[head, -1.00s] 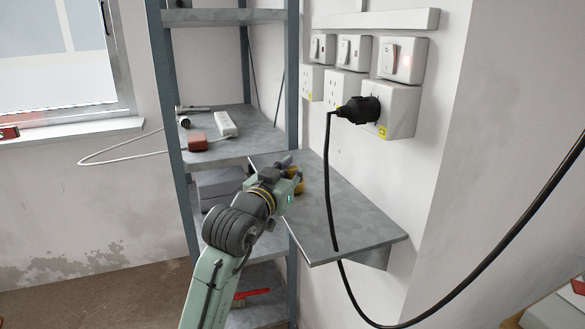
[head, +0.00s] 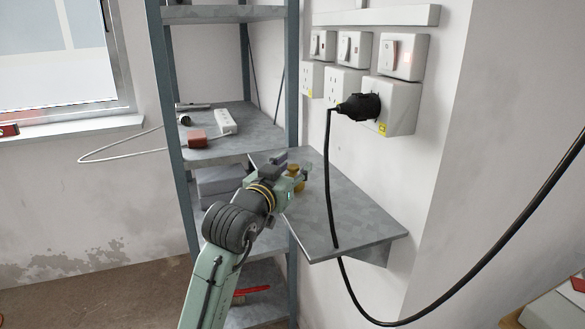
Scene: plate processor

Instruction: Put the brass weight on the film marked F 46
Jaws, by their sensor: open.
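A small brass-coloured object (head: 298,187), which looks like the brass weight, stands on the grey wall shelf (head: 345,225) near its far left part. My gripper (head: 301,174) is open, right at the brass piece, and partly covers it. I cannot tell whether the fingers touch it or stand around it. No film marked F 46 can be made out in this view; my arm and gripper hide part of the shelf.
A black plug (head: 360,107) sits in a wall socket, and its cable (head: 330,190) hangs down across the wall shelf. A metal rack (head: 180,190) stands at the left, holding a power strip (head: 224,121) and a red-brown block (head: 197,139). The shelf's front right is clear.

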